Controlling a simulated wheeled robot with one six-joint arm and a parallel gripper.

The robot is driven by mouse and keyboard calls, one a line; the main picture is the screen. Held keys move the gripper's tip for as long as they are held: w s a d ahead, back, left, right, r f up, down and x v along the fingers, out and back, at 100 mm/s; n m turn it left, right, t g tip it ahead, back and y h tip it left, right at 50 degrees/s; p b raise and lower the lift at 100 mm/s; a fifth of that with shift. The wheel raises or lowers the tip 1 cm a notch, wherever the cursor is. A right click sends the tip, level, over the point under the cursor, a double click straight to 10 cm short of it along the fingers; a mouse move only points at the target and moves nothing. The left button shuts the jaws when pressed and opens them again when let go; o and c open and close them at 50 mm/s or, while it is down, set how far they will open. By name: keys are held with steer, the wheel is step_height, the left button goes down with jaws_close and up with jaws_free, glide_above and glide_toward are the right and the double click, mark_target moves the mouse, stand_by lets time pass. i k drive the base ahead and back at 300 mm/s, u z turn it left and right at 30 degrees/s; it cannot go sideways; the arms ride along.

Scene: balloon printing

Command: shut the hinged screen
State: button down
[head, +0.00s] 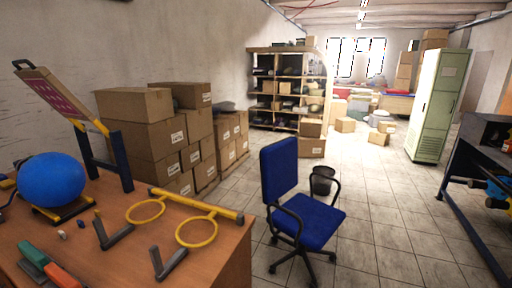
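The hinged screen (62,100) is at the left in the head view. It is a flat tan-framed panel with a dark red printed middle and a black handle (24,65) at its upper end. It stands open, tilted steeply upward from a yellow bar on dark blue posts (105,165). A blue balloon (52,180) sits on a low dark-and-yellow holder below the panel, apart from it. My gripper is not in view.
The brown table (215,262) also bears a yellow two-ring tool (197,232), dark grey brackets and green and orange blocks (60,272). A blue chair (300,215) stands close right of the table. Stacked boxes (150,140) stand behind it. Tiled floor is free toward the right.

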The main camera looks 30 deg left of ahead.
mark_target(40, 79)
steer(key=i, duration=5.6)
steer(key=u, duration=2.35)
steer(key=i, duration=2.1)
steer(key=u, duration=1.5)
steer(key=i, duration=1.95)
steer(key=z, duration=0.05)
